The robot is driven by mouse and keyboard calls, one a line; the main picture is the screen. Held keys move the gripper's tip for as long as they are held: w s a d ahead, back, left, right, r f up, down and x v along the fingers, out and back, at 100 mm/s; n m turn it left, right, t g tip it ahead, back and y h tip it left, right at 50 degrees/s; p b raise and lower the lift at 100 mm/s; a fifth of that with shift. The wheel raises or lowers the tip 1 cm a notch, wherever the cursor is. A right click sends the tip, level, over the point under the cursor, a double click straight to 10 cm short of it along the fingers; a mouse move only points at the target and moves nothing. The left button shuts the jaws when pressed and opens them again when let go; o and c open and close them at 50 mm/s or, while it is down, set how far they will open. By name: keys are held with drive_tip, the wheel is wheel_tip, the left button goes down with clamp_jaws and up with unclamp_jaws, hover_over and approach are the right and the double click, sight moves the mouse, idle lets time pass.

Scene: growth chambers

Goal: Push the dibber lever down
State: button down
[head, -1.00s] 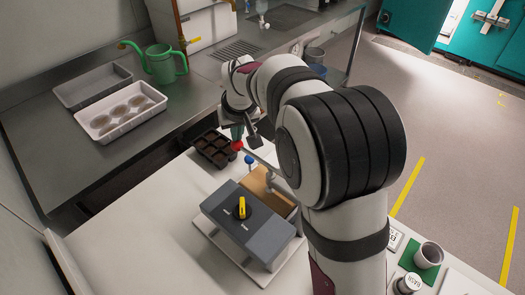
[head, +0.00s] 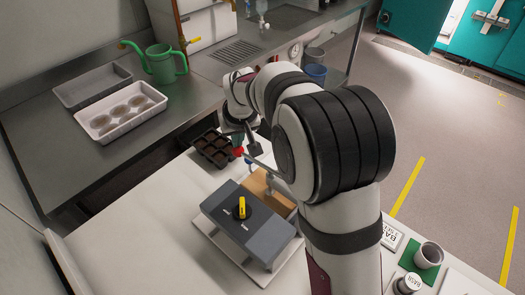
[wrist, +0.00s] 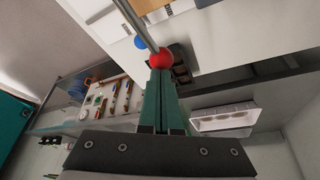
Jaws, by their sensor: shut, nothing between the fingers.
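The dibber lever is a thin grey bar with a red ball knob (head: 238,151) at its end, beyond the grey dibber box (head: 225,232). In the wrist view the red knob (wrist: 160,60) sits right at my fingertips, and the bar (wrist: 135,22) runs up from it. My gripper (head: 236,139) is shut and empty, pointing down at the knob from above. Its teal fingers (wrist: 160,74) appear to touch the knob. A blue ball (wrist: 140,43) shows beside the bar. My arm hides part of the lever's far end.
A dark cell tray (head: 212,148) lies close behind the knob. The white table's front left is clear.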

wheel_tip(320, 180, up, 14)
drive_tip(key=shift+f, duration=0.15)
idle(0.7)
drive_tip(key=s+d+f+m+g, duration=0.1)
drive_tip(key=s+d+f+m, duration=0.2)
drive_tip(key=s, duration=0.9)
drive_tip(key=s+d+f+m+g, duration=0.2)
drive_tip(key=s+d+f, duration=0.1)
drive_tip(key=s, duration=0.9)
drive_tip(key=s+d+f+m+g, duration=0.1)
drive_tip(key=s+d+f+m, duration=0.2)
drive_tip(key=s, duration=0.9)
drive_tip(key=shift+s+f+m+g+y, duration=0.15)
drive_tip(key=shift+f+m+g+y, duration=0.15)
drive_tip(key=shift+f, duration=0.4)
